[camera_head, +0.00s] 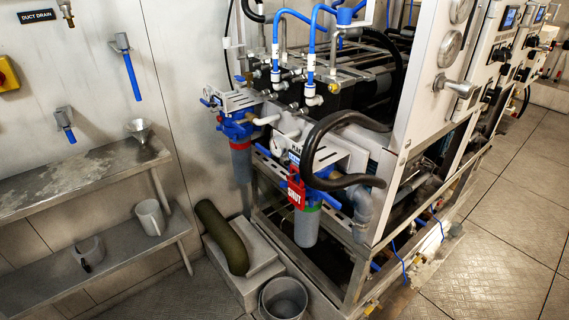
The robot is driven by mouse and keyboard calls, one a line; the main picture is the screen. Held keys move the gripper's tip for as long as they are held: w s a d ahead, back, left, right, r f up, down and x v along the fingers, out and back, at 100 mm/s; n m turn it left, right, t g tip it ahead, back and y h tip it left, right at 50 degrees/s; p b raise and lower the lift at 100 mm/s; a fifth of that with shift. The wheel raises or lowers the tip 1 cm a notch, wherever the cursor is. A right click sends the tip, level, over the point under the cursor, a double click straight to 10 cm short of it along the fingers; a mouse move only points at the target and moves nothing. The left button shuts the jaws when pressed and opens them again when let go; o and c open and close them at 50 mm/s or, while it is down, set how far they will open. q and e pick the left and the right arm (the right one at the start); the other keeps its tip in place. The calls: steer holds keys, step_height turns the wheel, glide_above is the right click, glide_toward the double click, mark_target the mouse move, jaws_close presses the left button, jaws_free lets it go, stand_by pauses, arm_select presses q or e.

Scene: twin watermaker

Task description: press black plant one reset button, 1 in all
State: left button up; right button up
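The watermaker's white control panel (425,90) stands at the right, seen at a steep angle. Several small black controls (503,55) sit along its face, near a small blue display (510,17). I cannot tell which of them, if any, is the black plant one reset button; they are too small and too oblique to read. Neither of my grippers shows in the head view, so nothing of mine is seen touching the panel.
Round gauges (450,48) and a grey handle (455,86) stick out of the panel. The tiled floor (515,215) at the right is clear.

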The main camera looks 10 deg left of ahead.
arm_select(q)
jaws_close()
